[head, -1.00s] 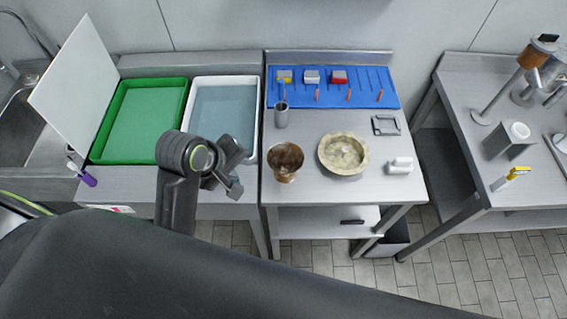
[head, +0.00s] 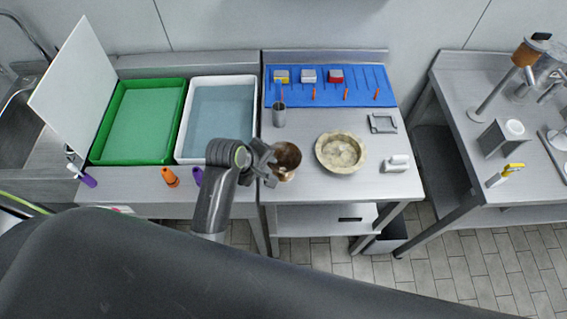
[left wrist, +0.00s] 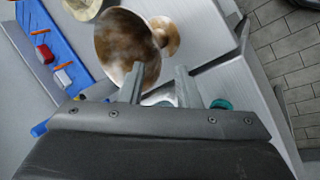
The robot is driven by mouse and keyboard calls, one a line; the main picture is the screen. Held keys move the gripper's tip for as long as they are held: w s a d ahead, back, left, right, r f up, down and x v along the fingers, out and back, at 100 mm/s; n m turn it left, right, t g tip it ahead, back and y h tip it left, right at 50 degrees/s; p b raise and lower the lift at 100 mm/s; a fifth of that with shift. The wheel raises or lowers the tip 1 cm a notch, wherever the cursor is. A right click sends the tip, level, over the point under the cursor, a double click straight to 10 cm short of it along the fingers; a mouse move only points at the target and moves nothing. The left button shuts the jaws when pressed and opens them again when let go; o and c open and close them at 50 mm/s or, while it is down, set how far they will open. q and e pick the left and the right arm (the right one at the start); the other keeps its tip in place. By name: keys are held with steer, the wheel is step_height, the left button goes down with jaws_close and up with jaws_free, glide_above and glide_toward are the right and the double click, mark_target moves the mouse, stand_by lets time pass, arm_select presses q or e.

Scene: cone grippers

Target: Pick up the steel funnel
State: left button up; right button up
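I see no plain silver funnel. The only funnel-shaped thing is a mottled brown, wide-mouthed vessel (head: 287,155), upright near the left front of the middle steel table. In the left wrist view the vessel (left wrist: 125,42) shows its wide mouth and a smaller round foot beside it. My left gripper (head: 268,165) is at the vessel's left side, very close to it. In the left wrist view the two fingers of the gripper (left wrist: 161,82) are apart, with the vessel just beyond the tips. I cannot tell if they touch it. My right gripper is not in view.
A stone-like bowl (head: 341,152) stands right of the vessel, with a white object (head: 397,163) beyond. A grey cup (head: 279,115) stands behind, before a blue mat (head: 348,88). Green (head: 97,150) and white (head: 254,95) trays lie left. Orange (head: 170,177) and purple items lie at the front.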

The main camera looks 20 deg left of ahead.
mark_target(280, 170)
arm_select(q)
steer(key=shift+w+d+f+p, duration=0.4)
steer(key=shift+d+f+p, duration=0.1)
steer(key=shift+f, duration=0.25)
steer(key=shift+p+x, duration=0.4)
steer(key=shift+x, duration=1.55)
steer(key=shift+d+r, duration=0.1)
jaws_close()
